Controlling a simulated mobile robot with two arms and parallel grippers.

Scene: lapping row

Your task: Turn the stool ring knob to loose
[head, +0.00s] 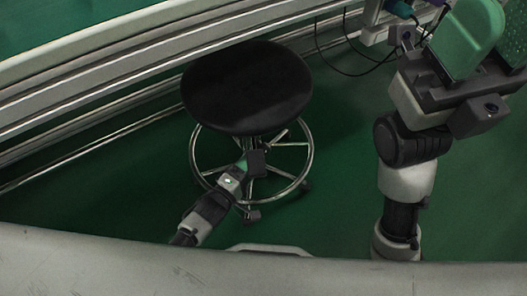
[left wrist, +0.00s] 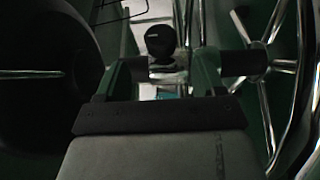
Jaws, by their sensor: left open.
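The stool has a round black seat (head: 245,85) and a chrome foot ring (head: 194,150) with spokes below it. My left gripper (head: 248,162) is low at the near side of the stool, by the ring and column. In the left wrist view my left gripper (left wrist: 168,62) is open, with one finger on each side. A round black knob (left wrist: 160,41) with a small pale mark shows between and just beyond the fingertips. I cannot tell whether the fingers touch it. In the head view I cannot pick out the knob.
A pale machine frame with rails (head: 90,75) runs behind the stool on the left. Black cables (head: 345,72) hang at the back right. Green floor (head: 340,215) is clear right of the stool. Chrome spokes (left wrist: 285,65) stand close to the left gripper's right side.

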